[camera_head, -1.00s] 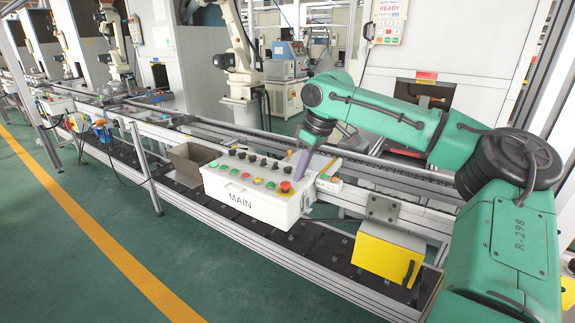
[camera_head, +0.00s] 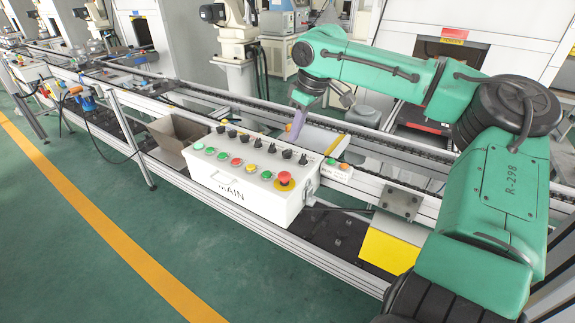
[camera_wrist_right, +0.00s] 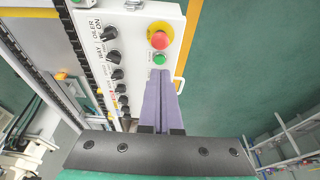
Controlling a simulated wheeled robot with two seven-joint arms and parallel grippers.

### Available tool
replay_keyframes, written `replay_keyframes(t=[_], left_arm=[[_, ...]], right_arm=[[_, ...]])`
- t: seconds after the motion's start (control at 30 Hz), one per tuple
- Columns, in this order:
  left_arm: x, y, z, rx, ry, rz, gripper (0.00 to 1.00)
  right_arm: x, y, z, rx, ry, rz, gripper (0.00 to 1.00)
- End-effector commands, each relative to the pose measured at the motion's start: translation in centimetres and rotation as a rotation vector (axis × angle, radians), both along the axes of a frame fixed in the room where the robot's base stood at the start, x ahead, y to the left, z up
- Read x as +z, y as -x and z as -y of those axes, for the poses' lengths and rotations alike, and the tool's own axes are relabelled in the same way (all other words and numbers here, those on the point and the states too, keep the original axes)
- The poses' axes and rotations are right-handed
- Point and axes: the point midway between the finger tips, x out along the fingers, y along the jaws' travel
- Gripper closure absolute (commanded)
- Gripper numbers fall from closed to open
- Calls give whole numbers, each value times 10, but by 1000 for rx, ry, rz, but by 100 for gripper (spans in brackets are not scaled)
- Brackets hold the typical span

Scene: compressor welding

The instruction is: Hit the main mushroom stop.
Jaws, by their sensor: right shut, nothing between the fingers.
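The main mushroom stop is a red mushroom button (camera_head: 285,180) on a yellow ring, at the right end of the white control box (camera_head: 245,200) marked MAIN. It also shows in the right wrist view (camera_wrist_right: 160,40), on the panel just beyond the fingertips. My right gripper (camera_head: 297,138) has purple fingers, is shut and empty, and points down above the back of the box. In the right wrist view its fingertips (camera_wrist_right: 160,74) lie in line with the red button, near a small green button (camera_wrist_right: 160,59). No contact with the red button is visible. My left gripper is out of view.
The panel also carries several coloured buttons and black selector knobs (camera_wrist_right: 111,33) close to the red button. An open grey bin (camera_head: 178,135) stands left of the box. A yellow box (camera_head: 390,250) sits to the right. Conveyor rails run behind.

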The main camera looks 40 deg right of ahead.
Motion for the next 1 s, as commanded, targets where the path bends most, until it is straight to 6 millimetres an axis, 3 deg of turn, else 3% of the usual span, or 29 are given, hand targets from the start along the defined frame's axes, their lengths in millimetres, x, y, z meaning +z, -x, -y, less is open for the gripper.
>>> replay_keyframes(t=[0.23, 0.53, 0.7, 1.0], left_arm=[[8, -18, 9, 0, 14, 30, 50], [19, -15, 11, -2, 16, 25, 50], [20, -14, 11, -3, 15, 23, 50], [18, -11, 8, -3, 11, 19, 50]], right_arm=[[-51, -13, -4, 1, 0, -6, 100], [-106, -21, -6, 0, 0, -4, 100], [-118, -22, -7, 1, -1, 1, 100], [-121, -22, -7, 1, -1, 1, 100]])
